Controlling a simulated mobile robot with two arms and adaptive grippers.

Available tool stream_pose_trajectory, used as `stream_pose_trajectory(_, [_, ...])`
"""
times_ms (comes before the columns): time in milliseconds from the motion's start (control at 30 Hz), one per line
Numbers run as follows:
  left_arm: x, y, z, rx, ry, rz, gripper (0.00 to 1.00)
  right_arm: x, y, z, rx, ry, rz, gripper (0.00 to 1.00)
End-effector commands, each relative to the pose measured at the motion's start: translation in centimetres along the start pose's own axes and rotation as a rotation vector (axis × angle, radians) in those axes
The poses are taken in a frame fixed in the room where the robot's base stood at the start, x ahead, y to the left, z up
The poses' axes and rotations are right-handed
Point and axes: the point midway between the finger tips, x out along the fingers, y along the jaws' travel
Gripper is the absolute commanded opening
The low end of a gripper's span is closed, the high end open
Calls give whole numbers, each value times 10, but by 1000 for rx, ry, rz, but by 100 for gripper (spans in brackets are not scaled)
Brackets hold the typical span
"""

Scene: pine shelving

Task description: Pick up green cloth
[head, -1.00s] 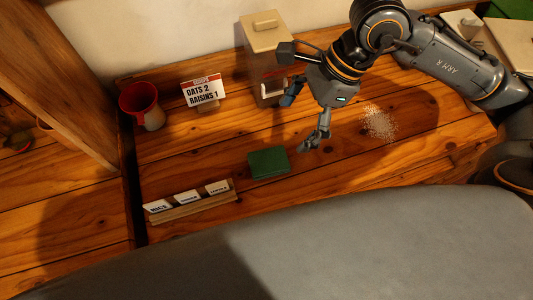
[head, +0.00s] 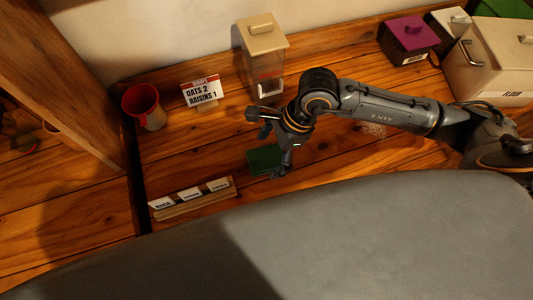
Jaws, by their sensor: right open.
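The green cloth (head: 262,160) lies folded flat on the wooden shelf, in the middle of the head view. My right gripper (head: 272,152) is open and over the right side of the cloth, hiding part of it. One finger reaches down by the cloth's right edge. I cannot tell whether it touches the cloth. My left gripper is not in view.
A label holder (head: 190,200) stands in front left of the cloth. White grains (head: 373,130) lie to the right. A purple box (head: 409,38) and a cream box (head: 492,60) stand at back right.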

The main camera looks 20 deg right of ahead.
Motion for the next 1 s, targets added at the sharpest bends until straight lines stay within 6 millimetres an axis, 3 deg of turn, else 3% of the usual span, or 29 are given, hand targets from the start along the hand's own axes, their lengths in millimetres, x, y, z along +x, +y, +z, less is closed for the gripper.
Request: stream_pose_trajectory(1000, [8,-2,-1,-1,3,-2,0,11,0,-2,0,0,-1,89])
